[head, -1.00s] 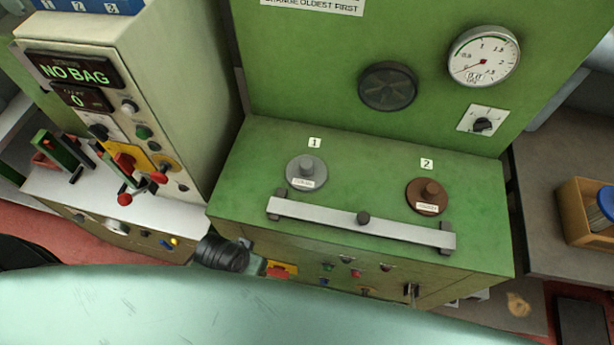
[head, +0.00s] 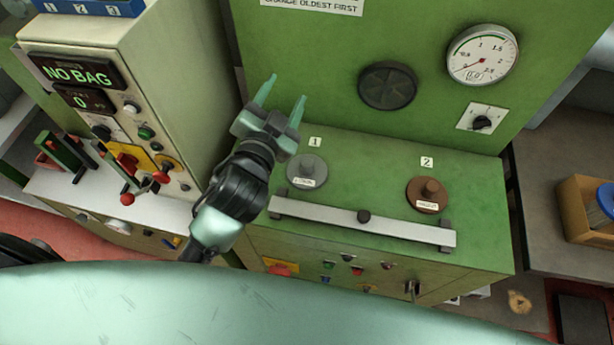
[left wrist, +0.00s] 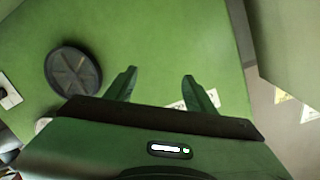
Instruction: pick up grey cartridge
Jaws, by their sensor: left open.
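The grey cartridge (head: 307,170) is a round grey disc with a knob and a white label. It sits on the green cabinet's top by the number 1 plate in the head view. A brown cartridge (head: 428,194) sits by the number 2 plate. My left gripper (head: 284,92) is open and empty, raised up and to the left of the grey cartridge, its fingers pointing at the back panel. In the left wrist view its fingers (left wrist: 158,88) are apart with nothing between them. My right gripper is out of view.
A metal bar (head: 330,214) with a dark knob runs along the front of the cabinet top. A pressure gauge (head: 482,54) and a dark round vent (head: 388,86) are on the green back panel. A control box (head: 130,60) reading NO BAG stands close on the left.

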